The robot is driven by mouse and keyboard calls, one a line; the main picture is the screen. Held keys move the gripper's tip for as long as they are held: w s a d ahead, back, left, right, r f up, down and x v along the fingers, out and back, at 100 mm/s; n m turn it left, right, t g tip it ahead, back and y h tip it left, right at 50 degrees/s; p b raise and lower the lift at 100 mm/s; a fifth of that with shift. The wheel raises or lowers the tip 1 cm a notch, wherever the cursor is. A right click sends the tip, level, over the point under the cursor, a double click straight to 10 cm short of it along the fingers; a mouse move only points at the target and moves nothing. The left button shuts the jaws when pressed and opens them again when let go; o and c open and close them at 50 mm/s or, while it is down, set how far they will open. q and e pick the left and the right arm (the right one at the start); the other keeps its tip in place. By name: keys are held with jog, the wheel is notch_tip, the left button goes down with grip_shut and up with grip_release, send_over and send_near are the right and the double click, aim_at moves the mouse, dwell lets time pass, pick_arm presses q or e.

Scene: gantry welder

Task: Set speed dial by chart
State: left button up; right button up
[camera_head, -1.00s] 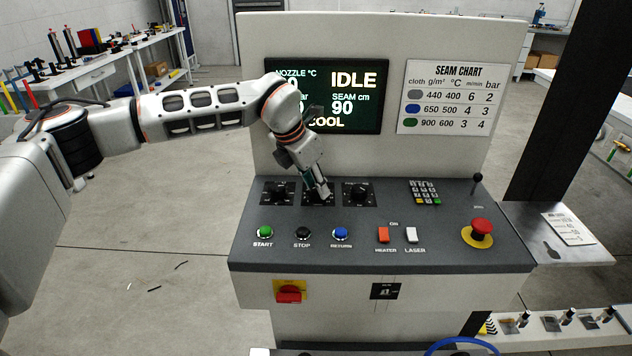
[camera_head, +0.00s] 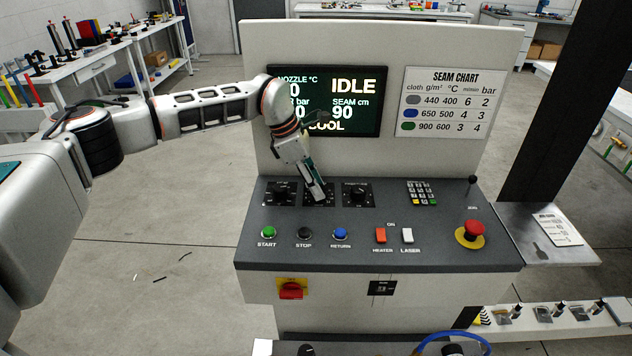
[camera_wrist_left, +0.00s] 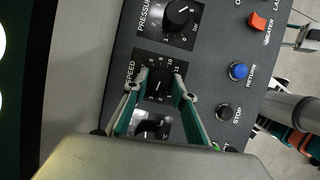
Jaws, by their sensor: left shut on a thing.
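My left gripper (camera_head: 318,196) reaches down onto the middle of three dials on the sloped console. In the left wrist view its two fingers (camera_wrist_left: 160,93) are closed around the black speed dial (camera_wrist_left: 158,82), whose scale shows between them. The head view shows little of this dial behind the gripper. The seam chart (camera_head: 440,100), right of the screen, lists grey 440, 400, 6, 2; blue 650, 500, 4, 3; green 900, 600, 3, 4. The screen (camera_head: 352,90) reads IDLE, seam 90 and COOL, partly hidden by my arm. My right gripper is not in view.
The pressure dial (camera_head: 357,193) is right of the speed dial; another dial (camera_head: 281,193) is left. Start (camera_head: 268,232), stop (camera_head: 304,233) and return (camera_head: 340,233) buttons lie in front. A keypad (camera_head: 422,193) and red emergency button (camera_head: 472,230) are farther right.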

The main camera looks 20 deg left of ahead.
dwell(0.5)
pick_arm(q)
jog(key=o, duration=1.1)
jog(key=v, duration=1.2)
